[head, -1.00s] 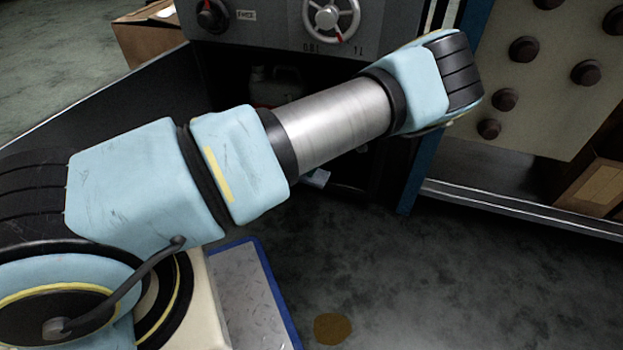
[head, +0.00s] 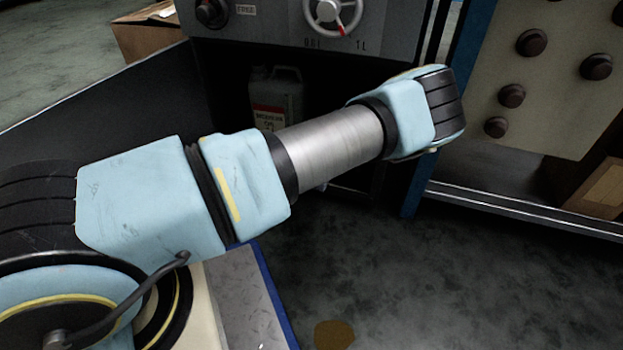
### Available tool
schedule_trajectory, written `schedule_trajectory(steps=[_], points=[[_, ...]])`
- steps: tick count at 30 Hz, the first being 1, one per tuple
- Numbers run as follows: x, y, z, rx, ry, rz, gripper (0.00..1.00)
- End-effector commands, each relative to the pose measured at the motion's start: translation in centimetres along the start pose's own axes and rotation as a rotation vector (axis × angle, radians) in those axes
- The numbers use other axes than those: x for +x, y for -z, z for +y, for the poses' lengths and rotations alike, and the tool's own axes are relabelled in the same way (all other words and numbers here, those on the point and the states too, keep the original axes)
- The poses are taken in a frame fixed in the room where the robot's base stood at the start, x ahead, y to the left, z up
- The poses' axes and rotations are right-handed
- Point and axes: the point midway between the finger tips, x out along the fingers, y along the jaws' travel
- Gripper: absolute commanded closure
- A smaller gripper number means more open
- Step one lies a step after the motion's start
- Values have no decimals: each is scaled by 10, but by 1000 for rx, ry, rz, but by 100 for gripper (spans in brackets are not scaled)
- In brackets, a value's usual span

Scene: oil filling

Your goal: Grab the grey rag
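No grey rag can be made out in the head view. My light-blue arm crosses the picture from the lower left to the upper right and hides part of the machine's lower opening. My gripper does not show, so I cannot see whether it is open or holds anything.
A grey canister (head: 276,97) with a red and white label stands inside the dark machine (head: 262,30), below its handwheel (head: 332,14). A brown stain (head: 334,334) lies on the floor. A shelf edge (head: 520,207) is at right. A cardboard box (head: 147,38) stands upper left.

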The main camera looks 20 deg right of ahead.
Motion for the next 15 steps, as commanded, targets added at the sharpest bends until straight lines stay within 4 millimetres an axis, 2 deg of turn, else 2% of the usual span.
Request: schedule_trajectory(steps=[6,15], points=[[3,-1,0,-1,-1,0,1],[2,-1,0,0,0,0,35]])
